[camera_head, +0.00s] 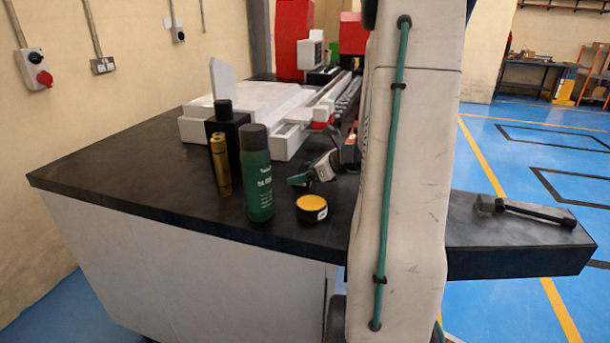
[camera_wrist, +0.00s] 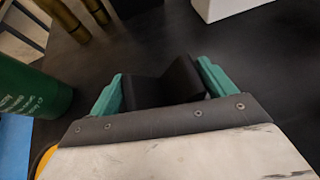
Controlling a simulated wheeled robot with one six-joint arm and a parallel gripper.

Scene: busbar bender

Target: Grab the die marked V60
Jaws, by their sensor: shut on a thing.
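A dark block with a V-shaped notch (camera_wrist: 182,82), which looks like a die, sits between the teal fingers of my gripper (camera_wrist: 160,74) in the wrist view. The fingers are shut on it from both sides. No V60 marking is readable on it. In the head view my gripper (camera_head: 310,172) is low over the black bench top, right of the green can. The block cannot be made out there, and my arm hides part of the bench. I cannot tell whether the block touches the bench.
A green can (camera_head: 258,185), a brass cylinder (camera_head: 221,165), a black bottle (camera_head: 228,130) and a yellow-topped tin (camera_head: 311,207) stand close to my gripper. A white machine (camera_head: 250,100) is behind. A clamp-like tool (camera_head: 530,212) lies at the right end of the bench (camera_head: 130,165).

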